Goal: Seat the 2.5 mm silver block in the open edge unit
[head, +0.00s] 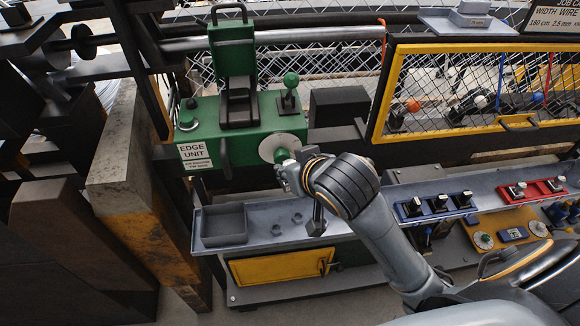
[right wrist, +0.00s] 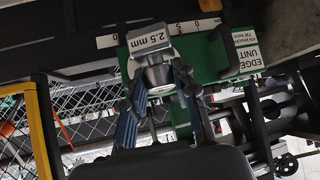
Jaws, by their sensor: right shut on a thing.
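The green edge unit (head: 200,130) stands at the back left in the head view, with its hinged green cover (head: 232,50) raised and a dark seat (head: 239,105) showing below it. My right gripper (head: 292,168) is in front of the unit's lower right side, near its pale round dial (head: 280,147). In the right wrist view my right gripper (right wrist: 158,95) is shut on the silver block (right wrist: 150,48), which is marked 2.5 mm. The block is outside the seat. The gripper largely hides it in the head view. My left gripper is not in view.
A green-knobbed lever (head: 290,88) stands up on the unit's right side. Below is a grey shelf with an empty tray (head: 224,225). A yellow-framed mesh guard (head: 385,90) stands behind.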

